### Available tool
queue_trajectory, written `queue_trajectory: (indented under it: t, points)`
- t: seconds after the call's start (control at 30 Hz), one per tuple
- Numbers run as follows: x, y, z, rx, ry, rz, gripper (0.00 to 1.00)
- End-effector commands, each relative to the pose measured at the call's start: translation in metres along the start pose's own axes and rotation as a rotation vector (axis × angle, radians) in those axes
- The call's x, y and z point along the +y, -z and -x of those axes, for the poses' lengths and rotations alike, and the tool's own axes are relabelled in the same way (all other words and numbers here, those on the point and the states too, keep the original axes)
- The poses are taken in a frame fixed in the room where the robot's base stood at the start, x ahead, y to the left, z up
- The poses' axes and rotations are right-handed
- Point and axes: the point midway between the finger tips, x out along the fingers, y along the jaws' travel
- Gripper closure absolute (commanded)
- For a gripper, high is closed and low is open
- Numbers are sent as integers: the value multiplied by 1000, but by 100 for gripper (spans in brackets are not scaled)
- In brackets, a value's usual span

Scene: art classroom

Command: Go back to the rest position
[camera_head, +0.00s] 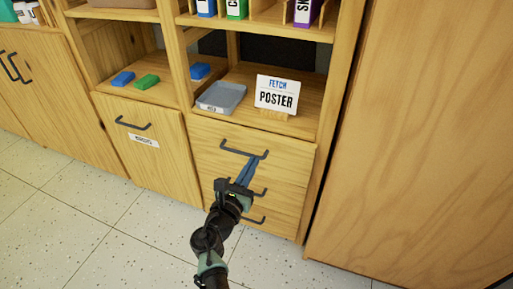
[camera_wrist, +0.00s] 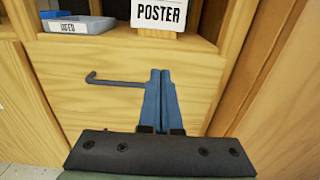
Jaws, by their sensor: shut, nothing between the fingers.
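My gripper (camera_head: 261,158) is in front of the wooden drawers below the right shelf bay. Its blue fingers are together with nothing between them. In the wrist view my gripper (camera_wrist: 160,73) points up at the top drawer front, and its fingertips overlap the right end of the dark handle (camera_wrist: 112,81). That handle (camera_head: 238,150) also shows in the head view, just left of the fingertips. I cannot tell whether the fingers touch it. The top drawer (camera_head: 215,140) looks closed. My arm reaches up from the bottom of the head view.
A grey tray (camera_head: 221,97) and a "POSTER" sign (camera_head: 277,94) stand on the shelf above the drawers. Blue and green blocks lie on the shelves. A cupboard door (camera_head: 145,145) is at left and a tall wooden panel (camera_head: 420,140) at right. The tiled floor (camera_head: 100,235) is clear at left.

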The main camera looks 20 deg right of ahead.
Motion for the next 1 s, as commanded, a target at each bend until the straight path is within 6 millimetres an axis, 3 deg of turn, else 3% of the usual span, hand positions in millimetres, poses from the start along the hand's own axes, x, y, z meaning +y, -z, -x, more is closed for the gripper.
queue_trajectory:
  t: [0.1,0.23,0.47,0.57,0.67,0.77,0.87,1.0]
  points:
    - [1,-3,22,1,-3,1,100]
    - [1,-1,36,0,-2,0,100]
    - [1,0,43,-1,-1,-6,100]
    - [3,-18,39,-5,1,-116,100]
    - [8,-59,31,-10,-5,-398,100]
    - [15,-122,26,-11,-44,-824,100]
    - [21,-193,30,6,-129,-1285,100]
    - [23,-298,56,78,-322,-1886,100]
